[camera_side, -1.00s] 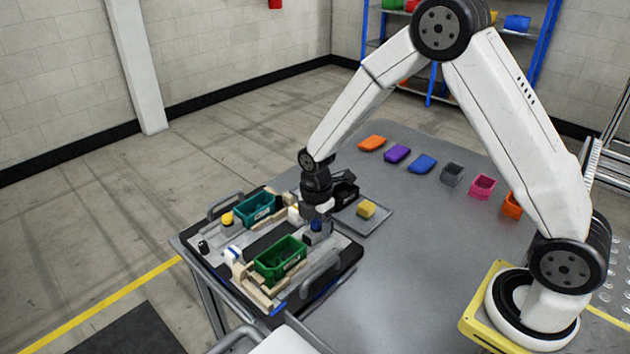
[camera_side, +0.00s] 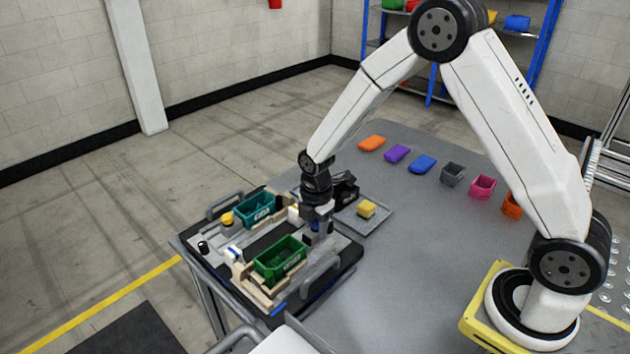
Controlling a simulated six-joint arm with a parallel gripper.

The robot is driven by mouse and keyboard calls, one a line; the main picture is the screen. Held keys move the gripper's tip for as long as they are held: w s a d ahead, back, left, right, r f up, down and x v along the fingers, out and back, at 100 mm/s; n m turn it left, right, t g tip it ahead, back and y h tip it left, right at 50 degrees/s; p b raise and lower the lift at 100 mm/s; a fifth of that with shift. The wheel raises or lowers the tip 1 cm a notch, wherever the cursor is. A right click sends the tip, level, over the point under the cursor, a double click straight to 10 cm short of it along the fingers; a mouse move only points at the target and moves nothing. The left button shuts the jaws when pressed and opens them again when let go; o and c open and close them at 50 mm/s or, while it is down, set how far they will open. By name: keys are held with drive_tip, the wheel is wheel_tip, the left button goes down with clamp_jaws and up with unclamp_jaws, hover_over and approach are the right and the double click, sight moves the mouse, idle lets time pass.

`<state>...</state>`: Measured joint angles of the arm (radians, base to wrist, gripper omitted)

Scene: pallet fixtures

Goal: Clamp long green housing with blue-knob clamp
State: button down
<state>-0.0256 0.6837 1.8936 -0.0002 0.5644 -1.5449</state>
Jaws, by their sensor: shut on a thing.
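The long green housing (camera_side: 279,262) sits in the near fixture of the pallet, between light wooden-coloured blocks. The blue-knob clamp (camera_side: 315,227) is at the housing's back right end, mostly hidden by my gripper. My gripper (camera_side: 318,230) points down over it and is shut on the blue knob. Whether the clamp touches the housing is too small to tell.
A teal housing (camera_side: 258,209) sits in the far fixture beside a yellow knob (camera_side: 227,219). Several coloured parts line the table's back. Pallet handles (camera_side: 320,275) stick up.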

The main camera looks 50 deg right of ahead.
drive_tip(key=shift+a, duration=1.3)
drive_tip(key=shift+c, duration=2.2)
unclamp_jaws()
drive_tip(key=shift+r, duration=4)
drive_tip(key=shift+s+d+r+m, duration=0.15)
drive_tip(key=shift+s+m, duration=0.25)
drive_tip(key=shift+m, duration=0.1)
drive_tip(key=shift+s+d+r+m, duration=0.1)
drive_tip(key=shift+s+r+m, duration=0.05)
drive_tip(key=shift+s+m, duration=0.3)
drive_tip(key=s+d+r+m+t, duration=0.1)
drive_tip(key=s+d+m+t, duration=0.1)
drive_tip(key=s+m, duration=1.1)
drive_tip(key=d+m, duration=0.1)
drive_tip(key=m, duration=0.2)
drive_tip(key=shift+t, duration=0.3)
